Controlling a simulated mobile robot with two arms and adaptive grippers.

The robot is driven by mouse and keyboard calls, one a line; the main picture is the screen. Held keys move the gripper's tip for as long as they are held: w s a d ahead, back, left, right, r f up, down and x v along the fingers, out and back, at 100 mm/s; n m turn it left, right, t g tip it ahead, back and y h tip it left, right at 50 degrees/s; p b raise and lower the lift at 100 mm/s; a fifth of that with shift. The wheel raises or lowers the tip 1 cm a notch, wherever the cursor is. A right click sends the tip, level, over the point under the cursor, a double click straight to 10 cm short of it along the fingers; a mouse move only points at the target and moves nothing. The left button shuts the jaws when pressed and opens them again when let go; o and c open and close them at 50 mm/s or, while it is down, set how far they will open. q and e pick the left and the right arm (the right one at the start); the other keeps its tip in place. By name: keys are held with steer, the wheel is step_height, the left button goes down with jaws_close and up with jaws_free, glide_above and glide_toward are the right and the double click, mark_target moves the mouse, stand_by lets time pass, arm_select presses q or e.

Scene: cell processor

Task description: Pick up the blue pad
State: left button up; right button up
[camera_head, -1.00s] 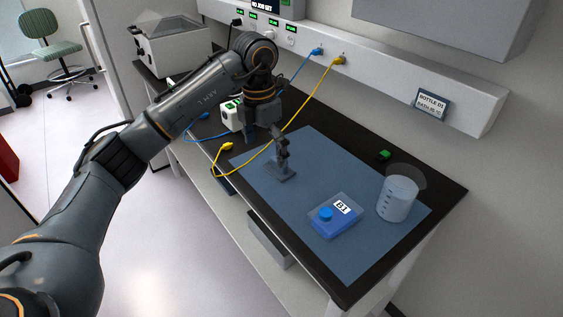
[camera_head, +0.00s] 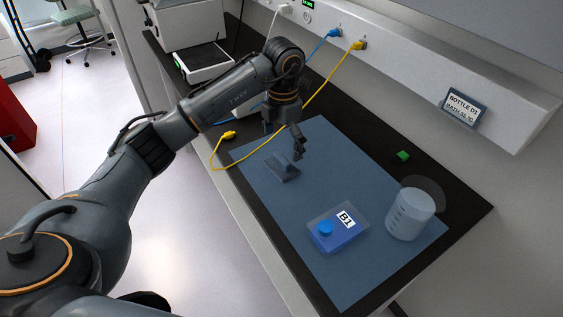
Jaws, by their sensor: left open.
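A flat blue-grey pad (camera_head: 280,205) lies on the dark bench top and covers much of its near part. On it sits a clear box with a blue lower part, a blue cap and a "B1" label (camera_head: 338,232). A small dark grey stand (camera_head: 283,171) is on the pad's far left part. My left gripper (camera_head: 284,146) points down above the pad, just beyond the stand, open with nothing seen between its fingers. Part of the stand may be hidden by it. My right gripper is not in view.
A clear graduated beaker (camera_head: 409,214) stands on the pad's right side. A small green piece (camera_head: 403,155) lies on the bench behind it. A yellow cable (camera_head: 318,93) and a blue cable (camera_head: 305,63) run from the wall rail (camera_head: 430,75) down past my arm.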

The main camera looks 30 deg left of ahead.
mark_target(281, 158)
arm_select(q)
steer(key=shift+w+f, duration=0.1)
steer(key=shift+f, duration=0.25)
steer(key=f+p, duration=0.2)
steer(key=shift+s+f, duration=0.2)
steer(key=shift+f, duration=0.15)
step_height(281, 158, down, 2)
steer(key=shift+a+f, duration=0.1)
steer(key=shift+a, duration=0.05)
steer(key=shift+f, duration=0.2)
steer(key=shift+w, duration=0.1)
steer(key=c, duration=1.4)
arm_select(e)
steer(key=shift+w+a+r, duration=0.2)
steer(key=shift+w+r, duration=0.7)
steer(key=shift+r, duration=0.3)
